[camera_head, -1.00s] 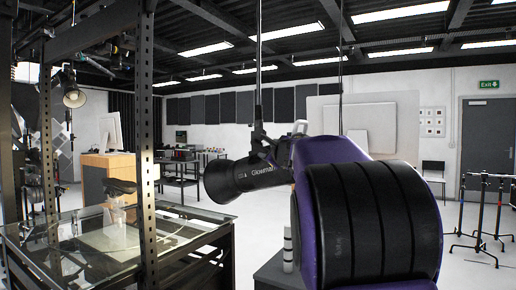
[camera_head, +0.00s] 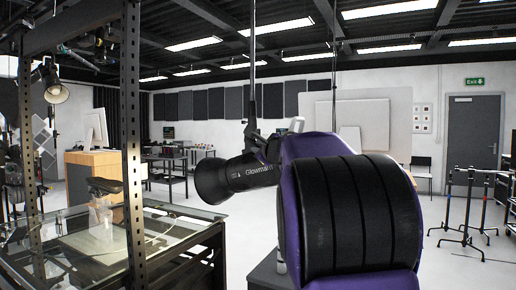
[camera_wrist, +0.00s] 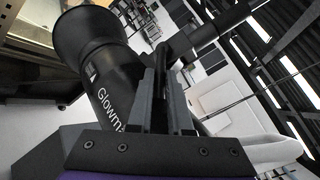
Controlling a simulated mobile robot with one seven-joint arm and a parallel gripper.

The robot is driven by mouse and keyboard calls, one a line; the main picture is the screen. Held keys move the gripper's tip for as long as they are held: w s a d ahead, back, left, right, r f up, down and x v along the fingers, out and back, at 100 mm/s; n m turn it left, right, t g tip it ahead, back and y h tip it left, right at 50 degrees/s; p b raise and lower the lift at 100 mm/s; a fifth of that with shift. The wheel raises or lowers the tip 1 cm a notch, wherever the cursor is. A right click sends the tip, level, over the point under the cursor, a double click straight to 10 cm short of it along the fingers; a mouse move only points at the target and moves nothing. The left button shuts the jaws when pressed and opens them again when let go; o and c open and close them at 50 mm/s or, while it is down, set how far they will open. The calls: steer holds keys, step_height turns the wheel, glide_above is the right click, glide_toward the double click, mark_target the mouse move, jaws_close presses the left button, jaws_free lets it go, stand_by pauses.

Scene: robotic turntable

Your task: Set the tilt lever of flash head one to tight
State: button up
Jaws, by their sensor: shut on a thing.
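The black flash head (camera_head: 235,178), lettered "Glowma…", hangs from a thin pole and points left and slightly down in the head view. It also shows in the wrist view (camera_wrist: 100,75), slanting across the upper left. My gripper (camera_wrist: 165,85) is beside the flash head's body, at its bracket. Its two grey fingers are closed around a dark narrow piece, which appears to be the tilt lever (camera_wrist: 161,62). The fingers hide most of the lever, so its setting cannot be read. In the head view my purple and black arm hides the fingers and the lever.
A dark metal rack post (camera_head: 131,130) and a glass-topped table (camera_head: 165,238) stand at the left. The thin hanging pole (camera_head: 252,80) rises above the flash head. Stands (camera_head: 468,215) are at the right, with open floor around them.

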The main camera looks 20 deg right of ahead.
jaws_close()
stand_by(1.0)
